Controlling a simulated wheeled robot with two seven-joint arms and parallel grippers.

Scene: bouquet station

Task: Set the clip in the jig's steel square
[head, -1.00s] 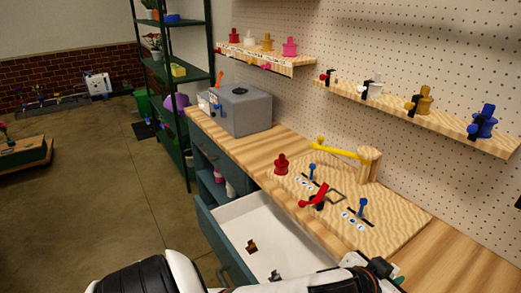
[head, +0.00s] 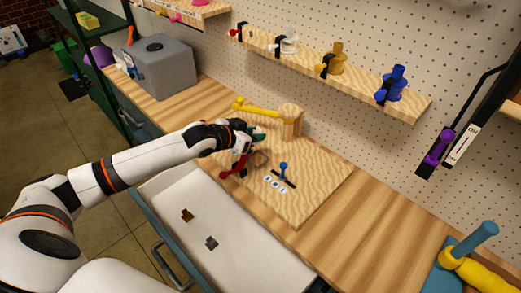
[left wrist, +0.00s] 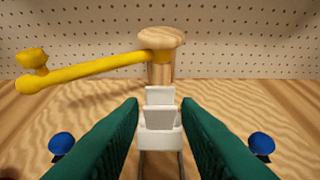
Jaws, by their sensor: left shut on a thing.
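My left gripper (head: 250,133) is over the wooden jig board (head: 318,195), its green fingers shut on a pale grey-white clip (left wrist: 160,120). The clip shows between the fingers in the left wrist view; in the head view the fingers and wrist hide it. The jig's steel square (head: 262,158) lies just below the gripper, partly covered. Thin grey edges below the clip in the left wrist view may be the square; I cannot tell whether the clip touches it. My right gripper is not in view.
A yellow arm on a wooden post (head: 291,122) stands behind the gripper. A red lever (head: 236,166) and a blue knob (head: 283,168) stand on the board. The open white drawer (head: 235,268) holds brown (head: 187,215) and grey (head: 211,243) pieces.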

